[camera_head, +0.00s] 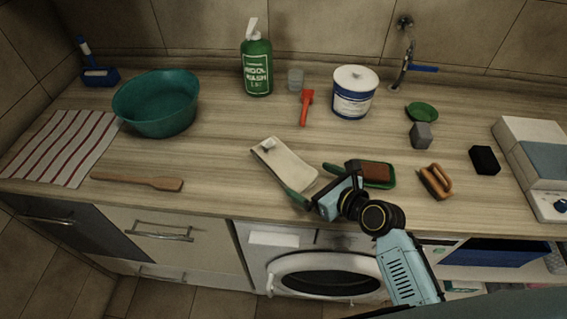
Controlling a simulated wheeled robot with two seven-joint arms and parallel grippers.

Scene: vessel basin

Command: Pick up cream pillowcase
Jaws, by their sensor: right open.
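The cream pillowcase (283,162) lies as a folded flat strip on the wooden counter, slanting from upper left to lower right. A small pale lump sits at its upper left end. My right gripper (307,179) is at its lower right end, with green-tipped fingers spread apart, one on either side of that end. The fingers look open, and whether they touch the cloth cannot be told. My left gripper is not in view.
A wooden-handled brush (435,181) lies farther right. A wooden spatula (137,182), striped cloth (62,147) and teal basin (156,104) are left.

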